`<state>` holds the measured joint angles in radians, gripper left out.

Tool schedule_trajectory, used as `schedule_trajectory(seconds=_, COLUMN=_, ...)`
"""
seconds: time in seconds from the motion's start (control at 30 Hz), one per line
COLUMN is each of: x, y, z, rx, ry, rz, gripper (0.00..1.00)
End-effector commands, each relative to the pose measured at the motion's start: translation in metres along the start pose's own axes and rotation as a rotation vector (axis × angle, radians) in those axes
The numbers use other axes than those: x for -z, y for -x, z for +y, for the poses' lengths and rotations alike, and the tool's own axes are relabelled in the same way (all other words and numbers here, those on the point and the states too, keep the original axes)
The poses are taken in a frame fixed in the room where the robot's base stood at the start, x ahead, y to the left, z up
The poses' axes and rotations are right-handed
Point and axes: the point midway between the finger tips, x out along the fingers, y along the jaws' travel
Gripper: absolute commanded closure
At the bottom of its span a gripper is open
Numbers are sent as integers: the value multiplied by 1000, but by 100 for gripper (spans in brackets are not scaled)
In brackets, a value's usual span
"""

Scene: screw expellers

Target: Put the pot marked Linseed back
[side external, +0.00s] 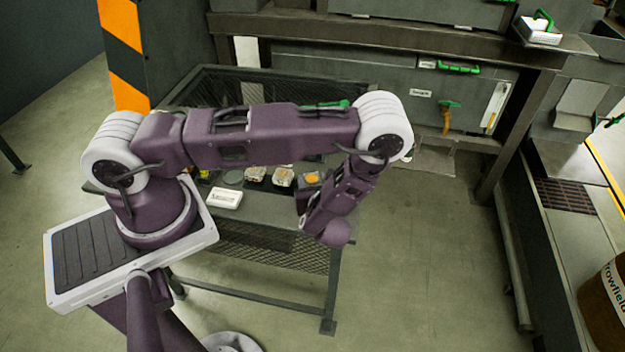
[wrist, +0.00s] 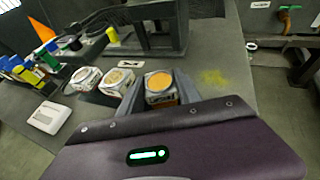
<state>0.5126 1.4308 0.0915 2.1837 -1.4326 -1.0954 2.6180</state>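A pot with orange contents (wrist: 160,82) stands upright between my gripper's fingers in the wrist view. It also shows on the table in the side view (side external: 312,178), beside my wrist. My gripper (wrist: 159,88) is open, one finger on each side of this pot. I cannot tell whether either finger touches it. Two more pots with pale contents, a middle one (wrist: 117,80) and a left one (wrist: 86,77), stand to its left. Their labels are too small to read, so I cannot tell which is Linseed.
A white labelled block (wrist: 48,117) lies at the table's left. Small bottles (wrist: 22,72), a yellow cup (wrist: 112,34) and an orange cone (wrist: 42,30) stand behind. A dark stand (wrist: 158,35) rises behind the pots. Yellow powder (wrist: 213,77) lies on clear tabletop at right.

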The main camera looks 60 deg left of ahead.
Motion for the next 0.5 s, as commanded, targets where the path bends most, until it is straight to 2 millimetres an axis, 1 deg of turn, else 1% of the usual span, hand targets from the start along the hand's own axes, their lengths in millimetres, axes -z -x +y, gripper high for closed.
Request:
schedule_trajectory(seconds=0.03, x=0, y=0, z=0, rx=0, ry=0, rz=1, gripper=50)
schedule_trajectory(seconds=0.1, x=0, y=0, z=0, rx=0, ry=0, rz=1, gripper=38)
schedule_trajectory(seconds=0.37, x=0, y=0, z=0, rx=0, ry=0, rz=1, gripper=38)
schedule_trajectory(seconds=0.43, x=-3, y=1, z=0, rx=0, ry=1, rz=1, gripper=38)
schedule_trajectory(seconds=0.5, x=-3, y=12, z=-1, rx=3, ry=0, rz=1, gripper=38)
